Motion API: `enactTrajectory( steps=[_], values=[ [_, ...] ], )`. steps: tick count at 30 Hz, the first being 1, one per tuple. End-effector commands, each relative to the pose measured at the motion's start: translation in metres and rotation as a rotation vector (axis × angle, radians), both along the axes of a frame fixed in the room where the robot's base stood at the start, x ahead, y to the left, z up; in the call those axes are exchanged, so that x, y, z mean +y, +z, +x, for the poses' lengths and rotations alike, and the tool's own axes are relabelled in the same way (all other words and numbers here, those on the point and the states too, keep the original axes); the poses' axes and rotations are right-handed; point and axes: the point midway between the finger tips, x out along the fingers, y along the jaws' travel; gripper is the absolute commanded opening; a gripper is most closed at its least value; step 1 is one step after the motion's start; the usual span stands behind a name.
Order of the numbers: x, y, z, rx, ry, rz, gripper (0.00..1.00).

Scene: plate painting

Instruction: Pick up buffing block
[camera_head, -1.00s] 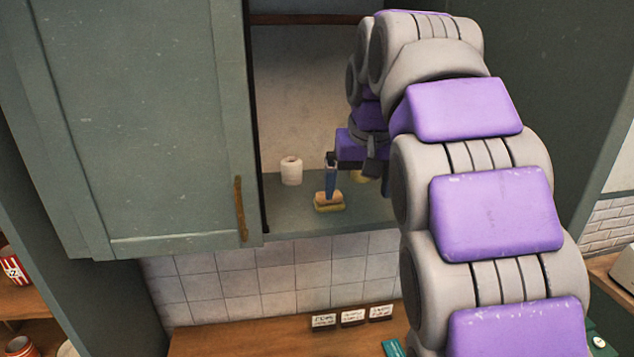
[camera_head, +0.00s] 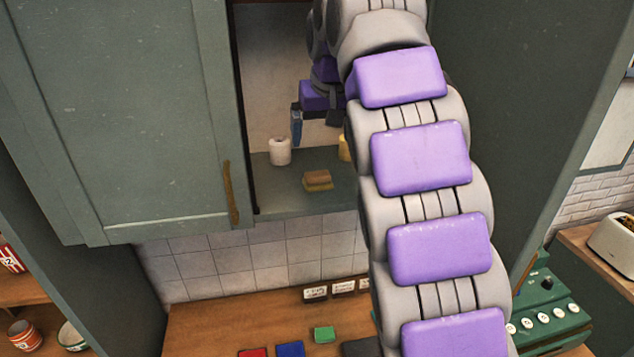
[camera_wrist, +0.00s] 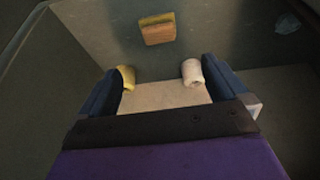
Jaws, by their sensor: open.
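The buffing block (camera_head: 317,181), a small tan and yellow block, lies on the grey-green shelf (camera_head: 290,205) of the open wall cabinet, near its front edge. It also shows at the top of the wrist view (camera_wrist: 157,29). My gripper (camera_head: 297,127) is inside the cabinet, above and behind the block and apart from it. In the wrist view its two blue fingers are wide apart with nothing between them (camera_wrist: 163,86). In the head view my arm hides part of the cabinet's right side.
A white roll (camera_head: 280,151) stands left of the block, farther back; a yellow one (camera_head: 344,148) is partly hidden by my arm. The cabinet door (camera_head: 125,115) bounds the left. Red, blue and green blocks (camera_head: 290,349) lie on the wooden counter below.

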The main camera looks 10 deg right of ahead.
Motion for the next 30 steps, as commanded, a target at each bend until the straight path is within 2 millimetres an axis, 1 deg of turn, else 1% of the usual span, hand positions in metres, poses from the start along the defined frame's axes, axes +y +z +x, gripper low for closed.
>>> enactTrajectory(
  steps=[18, 26, 30],
  values=[
    [0.000, -0.065, 0.027, 0.000, -0.001, -0.002, 1.00],
    [0.001, -0.072, 0.029, -0.001, 0.000, -0.002, 1.00],
    [0.001, -0.081, 0.031, 0.000, 0.001, -0.001, 1.00]
  ],
)
